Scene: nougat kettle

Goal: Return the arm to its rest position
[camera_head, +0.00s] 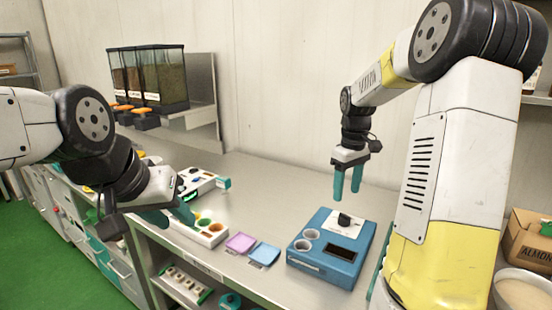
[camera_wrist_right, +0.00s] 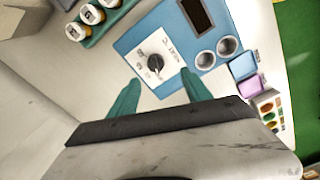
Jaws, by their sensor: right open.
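My right gripper (camera_head: 347,190) hangs fingers-down above the blue heating unit (camera_head: 350,262), toward its back. Its two teal fingers are apart with nothing between them, as the right wrist view (camera_wrist_right: 160,95) also shows. The unit has a white panel with a black knob (camera_head: 345,220), two round cups and a dark window. In the right wrist view the knob (camera_wrist_right: 155,62) sits beyond the fingertips, apart from them. My left gripper (camera_head: 170,216) is at the left, near the tray of coloured cups (camera_head: 212,239). Its teal fingers look apart and empty.
A purple dish (camera_head: 240,243) and a light blue dish (camera_head: 264,254) lie left of the unit. Clear dispensers (camera_head: 150,78) stand at the back left. An almond box (camera_head: 528,240) and a pale bowl (camera_head: 522,290) are at right. The counter behind the dishes is clear.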

